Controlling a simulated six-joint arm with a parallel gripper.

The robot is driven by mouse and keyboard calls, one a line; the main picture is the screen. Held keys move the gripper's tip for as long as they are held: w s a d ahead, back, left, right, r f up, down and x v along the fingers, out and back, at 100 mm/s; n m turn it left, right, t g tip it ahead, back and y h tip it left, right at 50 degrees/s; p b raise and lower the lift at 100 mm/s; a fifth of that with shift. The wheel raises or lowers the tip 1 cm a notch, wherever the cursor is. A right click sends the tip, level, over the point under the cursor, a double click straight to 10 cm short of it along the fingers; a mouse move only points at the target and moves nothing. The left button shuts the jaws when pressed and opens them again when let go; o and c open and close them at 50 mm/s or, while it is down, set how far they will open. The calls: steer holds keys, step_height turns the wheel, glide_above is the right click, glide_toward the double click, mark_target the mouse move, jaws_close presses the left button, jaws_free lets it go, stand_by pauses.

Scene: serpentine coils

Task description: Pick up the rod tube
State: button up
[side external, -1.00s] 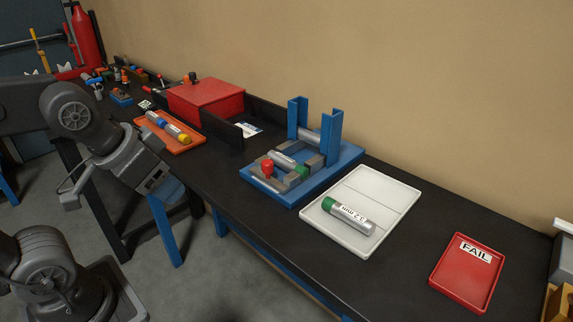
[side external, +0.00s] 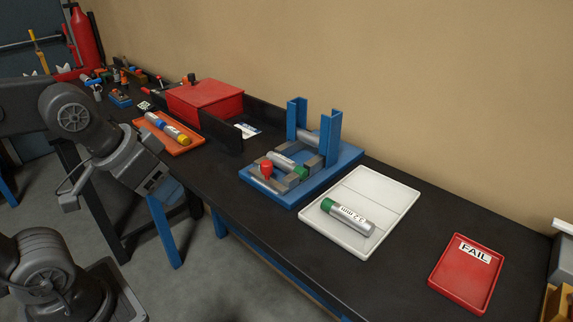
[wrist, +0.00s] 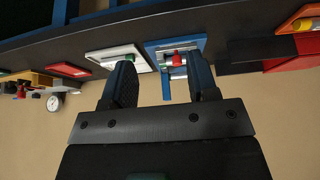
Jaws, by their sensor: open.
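A silver tube with a green cap (side external: 348,217) lies on the white tray, with a white label on its side. Another silver tube with a green end (side external: 286,163) lies in the blue fixture (side external: 325,174). The orange tray (side external: 178,148) holds a tube with blue and yellow parts (side external: 167,127). I cannot tell which is the rod tube. My gripper (wrist: 162,88) is open and empty in the wrist view, well away from the tubes. The fixture, upside down there, shows beyond and between its fingers. In the side view my gripper's fingers are not clear.
The white tray (side external: 387,191) sits right of the fixture, and a red FAIL tray (side external: 466,275) farther right. A red knob (side external: 266,169) and two blue posts (side external: 331,136) rise from the fixture. A black panel (side external: 221,132) and red box (side external: 206,98) stand left.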

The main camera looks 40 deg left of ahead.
steer(key=shift+c, duration=0.3)
steer(key=shift+c, duration=0.7)
steer(key=w+r+n+g, duration=0.1)
steer(key=w+r+n, duration=0.1)
steer(key=w+n, duration=0.3)
steer(key=w+r+n, duration=0.3)
steer(key=w, duration=0.5)
steer(key=n+g, duration=0.2)
steer(key=n, duration=0.8)
glide_toward(284, 160)
steer(key=x, duration=1)
steer(key=shift+f, duration=0.15)
steer(key=shift+c, duration=0.4)
steer(key=c, duration=0.7)
steer(key=shift+o, duration=0.2)
